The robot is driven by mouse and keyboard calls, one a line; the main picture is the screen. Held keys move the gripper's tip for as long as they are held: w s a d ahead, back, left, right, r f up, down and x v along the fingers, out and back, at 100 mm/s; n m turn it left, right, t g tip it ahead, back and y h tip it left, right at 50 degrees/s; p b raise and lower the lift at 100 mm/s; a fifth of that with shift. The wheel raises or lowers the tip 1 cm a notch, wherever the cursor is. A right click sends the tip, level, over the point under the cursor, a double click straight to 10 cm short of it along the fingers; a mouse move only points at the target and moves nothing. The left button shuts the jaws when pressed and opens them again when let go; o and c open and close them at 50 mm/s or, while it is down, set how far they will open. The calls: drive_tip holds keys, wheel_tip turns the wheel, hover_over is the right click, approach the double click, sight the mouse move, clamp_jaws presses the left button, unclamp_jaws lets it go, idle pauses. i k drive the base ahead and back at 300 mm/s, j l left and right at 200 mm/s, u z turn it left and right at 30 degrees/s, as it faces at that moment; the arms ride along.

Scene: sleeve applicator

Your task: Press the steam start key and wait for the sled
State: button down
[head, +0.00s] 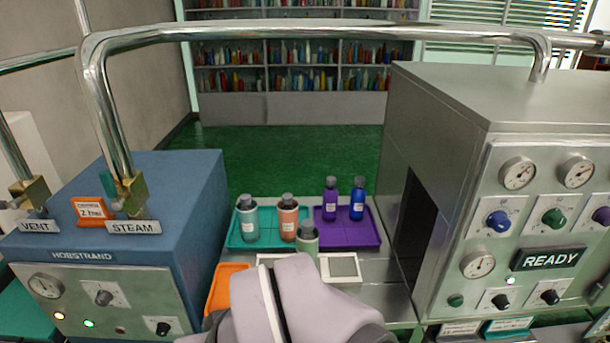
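The applicator, a grey metal box (470,130), stands on the right with a dark opening (411,225) in its left side. Its front has gauges, knobs, a READY sign (547,259), a lit white lamp (510,281) and a green round button (456,300). I cannot tell which control is the steam start key. A grey-green bottle (307,240) stands upright at the centre, near a pale flat piece (341,268) that may be the sled. My pale arm covers the bottom centre; my gripper's fingers are not visible.
A blue HOBSTRAND unit (170,190) stands left, with STEAM and VENT pipes. A purple tray (368,233) holds a purple and a blue bottle. A thick pipe (330,30) crosses overhead. An orange tray (222,285) lies left of my arm.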

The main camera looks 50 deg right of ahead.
sight(456, 302)
drive_tip(key=z, duration=0.5)
drive_tip(key=j+z, duration=0.1)
drive_tip(key=z, duration=0.9)
drive_tip(key=k+z, duration=0.1)
drive_tip(key=z, duration=0.9)
drive_tip(key=k+z, duration=0.1)
drive_tip(key=z, duration=0.4)
